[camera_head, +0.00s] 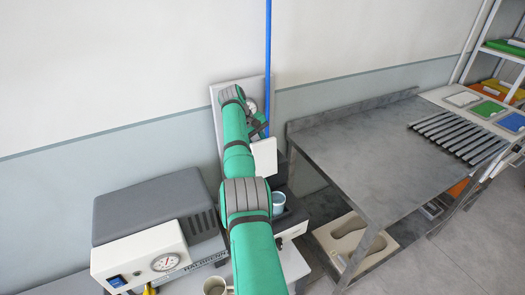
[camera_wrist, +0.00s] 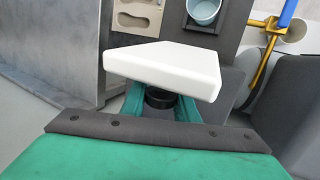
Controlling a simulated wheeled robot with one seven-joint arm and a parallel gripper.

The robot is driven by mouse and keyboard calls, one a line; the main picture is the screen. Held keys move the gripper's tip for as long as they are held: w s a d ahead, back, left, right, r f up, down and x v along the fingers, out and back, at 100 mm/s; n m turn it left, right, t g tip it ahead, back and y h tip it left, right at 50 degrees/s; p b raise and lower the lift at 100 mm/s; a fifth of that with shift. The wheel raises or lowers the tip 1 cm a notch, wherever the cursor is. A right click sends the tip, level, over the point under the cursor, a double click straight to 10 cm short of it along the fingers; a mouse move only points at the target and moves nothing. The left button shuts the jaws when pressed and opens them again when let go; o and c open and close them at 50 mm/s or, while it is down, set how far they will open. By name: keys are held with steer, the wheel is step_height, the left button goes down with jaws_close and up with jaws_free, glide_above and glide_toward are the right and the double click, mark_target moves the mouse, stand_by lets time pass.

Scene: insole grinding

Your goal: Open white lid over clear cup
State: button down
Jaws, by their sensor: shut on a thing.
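The white lid (camera_wrist: 165,65) is a flat, thick slab close in front of my gripper (camera_wrist: 162,98) in the wrist view. My gripper is shut on it, though the lid hides the fingertips. In the head view the lid (camera_head: 264,158) stands raised and tilted, behind and above the cup. The clear cup (camera_wrist: 203,10) has a bluish look and sits uncovered in a dark holder at the top of the wrist view. It also shows in the head view (camera_head: 278,203), just right of my arm. My arm hides part of the machine around the lid.
A metal table (camera_head: 365,150) stands at the right. A beige tray with sole-shaped hollows (camera_head: 350,241) lies below it. A yellow-handled tool (camera_wrist: 272,25) is near the cup.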

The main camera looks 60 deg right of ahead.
steer(key=c, duration=1.4)
jaws_free()
steer(key=shift+s+f, duration=0.1)
steer(key=shift+s, duration=0.05)
steer(key=shift+r, duration=0.3)
steer(key=v, duration=1)
steer(key=shift+w+a+r, duration=0.1)
steer(key=shift+w+a, duration=0.1)
steer(key=shift+w, duration=0.05)
